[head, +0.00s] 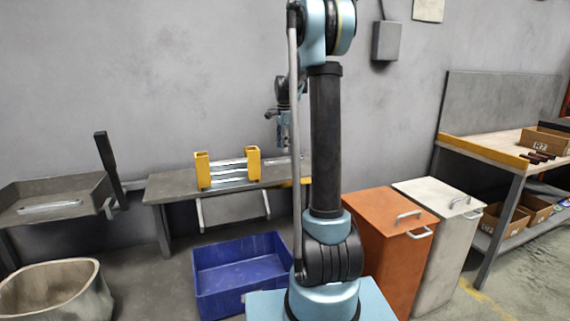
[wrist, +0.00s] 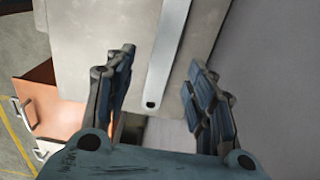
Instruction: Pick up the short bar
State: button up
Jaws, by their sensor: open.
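In the wrist view a flat grey metal bar (wrist: 168,55) with a dark hole near its end lies on a grey surface (wrist: 120,45). Its far end runs out of the frame, so I cannot tell its length. My gripper (wrist: 163,85) is open, with a finger on either side of the bar's line, apart from it; nothing is between the fingers. In the head view my gripper (head: 284,138) is small above the bench (head: 170,187), partly behind my arm. Several metal bars (head: 229,173) lie between two yellow posts (head: 203,170) there. Another bar (head: 50,206) lies at far left.
A blue crate (head: 240,268) stands on the floor before the bench. An orange bin (head: 385,235) and a white bin (head: 440,205) stand to the right. A shelf table (head: 490,147) with boxes is far right. A tan tub (head: 50,285) is at lower left.

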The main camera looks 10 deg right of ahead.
aim_at(286, 160)
jog(key=shift+w+f, duration=0.15)
jog(key=shift+f, duration=1.3)
jog(key=shift+w+f, duration=0.1)
jog(key=shift+f, duration=1.35)
jog(key=shift+d, duration=0.1)
grip_shut()
